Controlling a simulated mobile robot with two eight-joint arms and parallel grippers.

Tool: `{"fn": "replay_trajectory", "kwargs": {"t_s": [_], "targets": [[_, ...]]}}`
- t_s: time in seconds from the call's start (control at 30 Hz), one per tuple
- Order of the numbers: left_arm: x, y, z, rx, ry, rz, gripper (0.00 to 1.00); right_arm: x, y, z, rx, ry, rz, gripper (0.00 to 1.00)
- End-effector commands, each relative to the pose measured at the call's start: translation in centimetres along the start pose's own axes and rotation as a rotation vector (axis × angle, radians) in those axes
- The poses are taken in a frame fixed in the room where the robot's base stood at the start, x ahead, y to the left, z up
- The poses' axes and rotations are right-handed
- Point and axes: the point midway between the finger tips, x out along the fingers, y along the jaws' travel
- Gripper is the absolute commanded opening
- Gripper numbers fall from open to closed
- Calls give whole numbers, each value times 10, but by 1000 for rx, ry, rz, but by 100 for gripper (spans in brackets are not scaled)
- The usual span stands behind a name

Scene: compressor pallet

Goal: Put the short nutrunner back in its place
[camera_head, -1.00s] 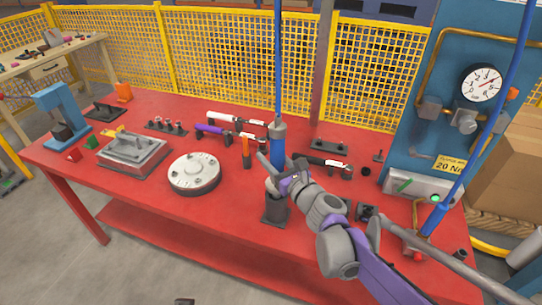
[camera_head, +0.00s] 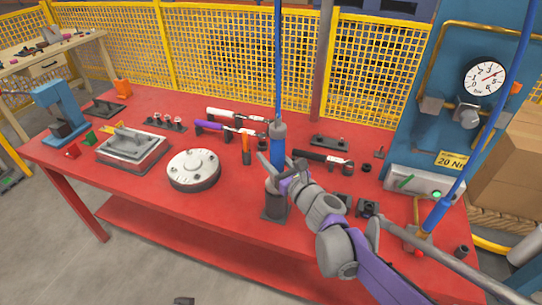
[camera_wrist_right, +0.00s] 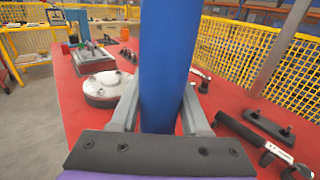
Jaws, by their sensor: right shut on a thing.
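The short nutrunner is a blue upright cylinder (camera_head: 278,147) with a grey top, hanging on a blue hose. My right gripper (camera_head: 275,168) is shut on its body. In the right wrist view the blue body (camera_wrist_right: 168,70) stands between the two grey fingers. Directly below is a dark holder with a square foot (camera_head: 275,207) on the red table. The tool's lower end lines up with the holder's top, but my gripper partly hides this spot. I cannot tell whether the end is inside it. My left gripper is not in view.
A round grey-white flange (camera_head: 194,169) and a grey plate block (camera_head: 132,148) lie to the left. Long tools with white, purple and black grips (camera_head: 312,155) lie behind. A second blue tool (camera_head: 437,214) hangs at the right. The table's front left is clear.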

Motion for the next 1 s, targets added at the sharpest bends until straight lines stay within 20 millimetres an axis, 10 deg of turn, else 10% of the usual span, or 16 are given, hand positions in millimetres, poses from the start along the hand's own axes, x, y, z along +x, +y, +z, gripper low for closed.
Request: {"fn": "replay_trajectory", "kwargs": {"t_s": [0.87, 0.9, 1.0], "targets": [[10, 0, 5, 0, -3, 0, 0, 0, 0, -15, 1, -1, 1, 0], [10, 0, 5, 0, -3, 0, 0, 0, 0, -15, 1, -1, 1, 50], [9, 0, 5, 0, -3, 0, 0, 0, 0, -15, 1, -1, 1, 68]]}}
